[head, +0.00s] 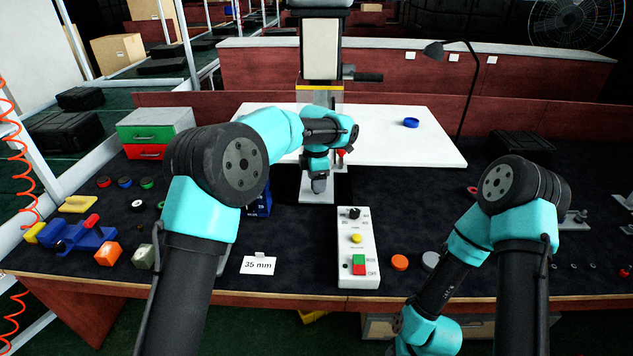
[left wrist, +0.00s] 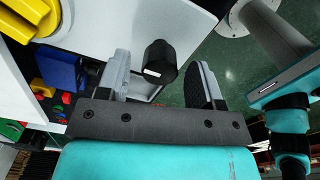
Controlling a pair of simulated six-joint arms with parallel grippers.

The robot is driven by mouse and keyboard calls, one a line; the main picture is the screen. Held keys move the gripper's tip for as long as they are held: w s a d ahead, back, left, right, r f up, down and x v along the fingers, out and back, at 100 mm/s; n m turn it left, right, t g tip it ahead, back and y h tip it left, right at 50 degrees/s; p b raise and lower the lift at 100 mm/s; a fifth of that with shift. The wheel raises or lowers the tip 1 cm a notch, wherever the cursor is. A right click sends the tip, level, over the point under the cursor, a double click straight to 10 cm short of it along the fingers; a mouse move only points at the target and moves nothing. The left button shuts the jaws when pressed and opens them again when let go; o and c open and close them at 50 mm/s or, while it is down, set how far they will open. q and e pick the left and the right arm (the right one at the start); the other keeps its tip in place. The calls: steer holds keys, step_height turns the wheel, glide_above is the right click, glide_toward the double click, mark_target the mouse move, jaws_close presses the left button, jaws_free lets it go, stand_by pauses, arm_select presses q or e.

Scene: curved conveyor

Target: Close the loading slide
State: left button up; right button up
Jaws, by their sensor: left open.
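My left gripper (head: 319,184) points down at the base of the grey upright machine (head: 320,52) in the middle of the bench. In the left wrist view, the gripper (left wrist: 163,85) is open, with one finger on each side of a black cylindrical knob (left wrist: 158,58). The knob stands by the edge of a pale plate (left wrist: 165,15), which may be part of the loading slide. I cannot tell whether the fingers touch the knob. In the head view my arm hides much of this area. My right gripper is out of view.
A white control box (head: 357,270) with buttons stands in front of the machine. A red and green drawer unit (head: 152,133) is at left. A "35 mm" card (head: 258,265) and a blue vise (head: 75,237) lie near the front. A lamp (head: 468,95) stands at back right.

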arm_select(q)
steer(key=shift+f, duration=0.4)
jaws_close()
stand_by(0.4)
